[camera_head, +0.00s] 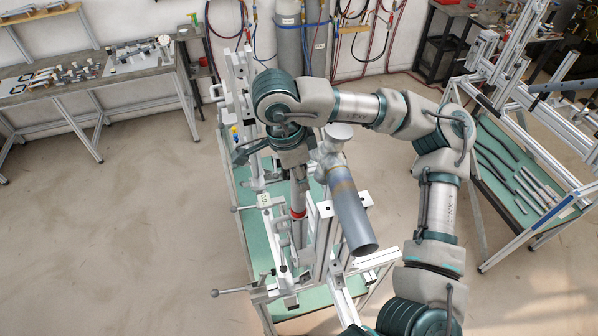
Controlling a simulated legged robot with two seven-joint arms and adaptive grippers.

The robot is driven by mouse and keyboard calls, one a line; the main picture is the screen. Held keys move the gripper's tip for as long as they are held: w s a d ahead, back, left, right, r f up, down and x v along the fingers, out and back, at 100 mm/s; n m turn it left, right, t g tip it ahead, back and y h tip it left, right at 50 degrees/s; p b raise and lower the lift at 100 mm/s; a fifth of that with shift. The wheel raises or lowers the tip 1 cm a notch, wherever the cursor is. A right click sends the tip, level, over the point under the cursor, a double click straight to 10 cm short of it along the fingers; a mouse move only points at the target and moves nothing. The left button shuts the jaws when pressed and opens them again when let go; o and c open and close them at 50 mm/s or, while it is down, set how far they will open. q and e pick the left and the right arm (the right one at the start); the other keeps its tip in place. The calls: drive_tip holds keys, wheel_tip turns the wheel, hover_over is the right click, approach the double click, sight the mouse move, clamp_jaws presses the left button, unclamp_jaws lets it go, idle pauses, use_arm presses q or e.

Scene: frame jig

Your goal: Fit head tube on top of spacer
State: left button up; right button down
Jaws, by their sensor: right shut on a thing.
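My right gripper (297,178) points down over the left part of the frame jig (325,208). It is shut on a narrow grey upright tube, which looks like the head tube (299,198). Its upper part is hidden by the gripper and wrist. A red ring (298,214) shows just under the grey tube, on the same upright line; I cannot tell whether it is the spacer, or whether the two touch. My left gripper is not in view.
A clamp handle (232,291) juts out at the jig's lower left. A green-topped cart (500,165) with tubes stands at right. The floor at left is clear.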

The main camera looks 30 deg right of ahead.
drive_tip(key=shift+f, duration=0.4)
drive_tip(key=c, duration=0.7)
unclamp_jaws()
drive_tip(key=shift+r, duration=0.3)
wheel_tip(320, 180, up, 11)
drive_tip(key=a, duration=0.2)
drive_tip(key=shift+w+a+r, duration=0.15)
drive_tip(key=shift+w, duration=0.05)
